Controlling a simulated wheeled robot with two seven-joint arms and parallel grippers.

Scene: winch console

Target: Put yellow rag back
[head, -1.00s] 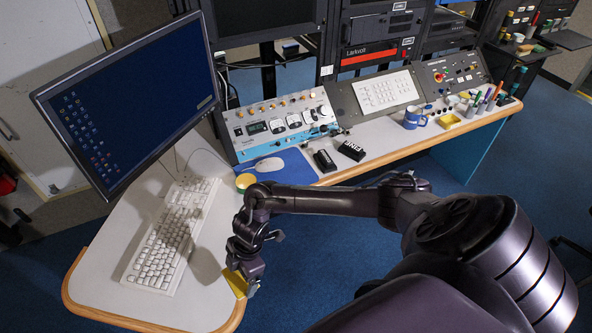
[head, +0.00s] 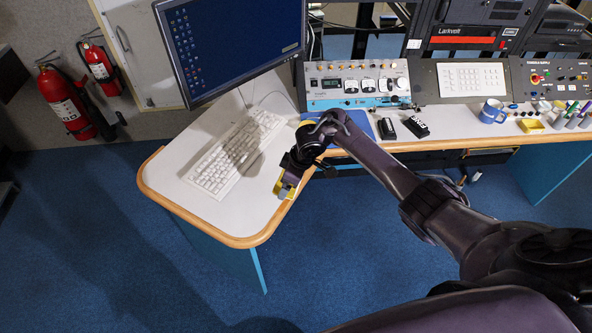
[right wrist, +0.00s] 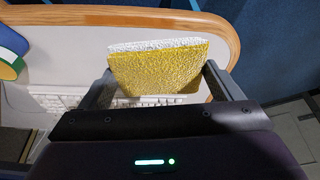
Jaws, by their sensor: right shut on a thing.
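The yellow rag (right wrist: 160,70) looks like a folded, thick yellow cloth with a white upper edge. My right gripper (right wrist: 158,82) is shut on it, with one finger at each side. In the head view the rag (head: 280,187) shows as a small yellow patch at my right gripper (head: 288,186). The gripper is over the rounded wooden edge of the white desk (head: 225,215), right of the keyboard. I cannot tell whether the rag touches the desk. My left gripper is not in view.
A white keyboard (head: 237,153) lies beside the gripper, with a monitor (head: 232,45) behind it. A yellow-rimmed round object (head: 306,123) is close behind the wrist. A blue mug (head: 492,111) and a small yellow tray (head: 531,126) stand farther right. The desk's front corner is clear.

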